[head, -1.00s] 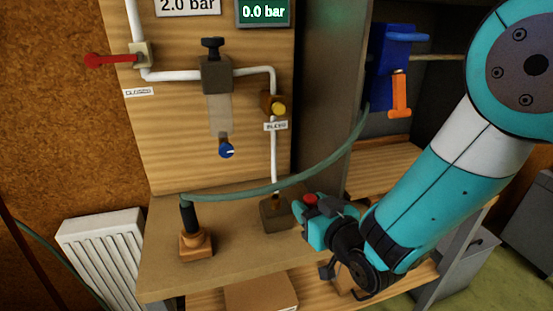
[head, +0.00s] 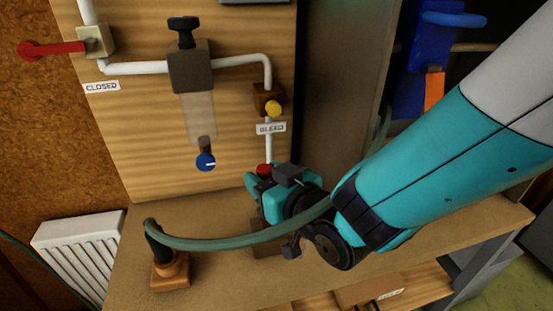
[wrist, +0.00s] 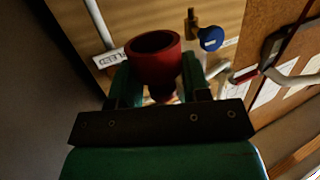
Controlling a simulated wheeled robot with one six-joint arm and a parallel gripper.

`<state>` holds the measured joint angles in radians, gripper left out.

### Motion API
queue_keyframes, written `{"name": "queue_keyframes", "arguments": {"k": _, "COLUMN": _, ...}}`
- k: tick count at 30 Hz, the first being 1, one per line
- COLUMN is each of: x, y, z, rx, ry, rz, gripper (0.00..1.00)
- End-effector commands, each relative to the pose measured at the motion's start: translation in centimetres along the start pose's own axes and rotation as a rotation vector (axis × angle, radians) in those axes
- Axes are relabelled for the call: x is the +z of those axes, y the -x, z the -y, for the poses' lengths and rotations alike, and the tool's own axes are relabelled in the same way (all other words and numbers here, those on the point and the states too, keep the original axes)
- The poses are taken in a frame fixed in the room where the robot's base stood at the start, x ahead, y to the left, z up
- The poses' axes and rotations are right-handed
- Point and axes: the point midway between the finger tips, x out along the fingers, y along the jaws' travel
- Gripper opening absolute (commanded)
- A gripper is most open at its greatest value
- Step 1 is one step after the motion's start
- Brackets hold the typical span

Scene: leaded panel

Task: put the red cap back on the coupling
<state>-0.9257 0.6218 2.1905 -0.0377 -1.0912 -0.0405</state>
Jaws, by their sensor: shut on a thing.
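The red cap (head: 265,170) is in my gripper (head: 262,184), in front of the board below the BLEED label. In the wrist view the cap (wrist: 155,65) sits between the two teal fingers (wrist: 160,85), its hollow dark end showing. My gripper is shut on it. The grey block (head: 262,246) at the foot of the white pipe is mostly hidden behind my gripper. Any coupling on top of it is hidden now.
A green hose (head: 245,241) curves across in front of my arm to a black fitting (head: 157,240) on an orange-brown stand (head: 171,271). The board carries a yellow knob (head: 273,109), a blue knob (head: 205,161) and a red lever (head: 50,49).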

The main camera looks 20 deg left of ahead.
Motion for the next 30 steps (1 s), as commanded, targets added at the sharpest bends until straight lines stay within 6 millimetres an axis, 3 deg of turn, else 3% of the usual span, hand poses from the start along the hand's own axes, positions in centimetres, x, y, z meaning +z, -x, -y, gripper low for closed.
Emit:
{"name": "queue_keyframes", "arguments": {"k": 19, "x": 0.1, "y": 0.3, "z": 0.0, "rx": -0.020, "ry": 0.000, "rz": -0.005, "gripper": 0.13}}
{"name": "queue_keyframes", "arguments": {"k": 30, "x": 4.0, "y": -0.2, "z": 0.1, "rx": -0.019, "ry": 0.002, "rz": -0.002, "gripper": 0.13}}
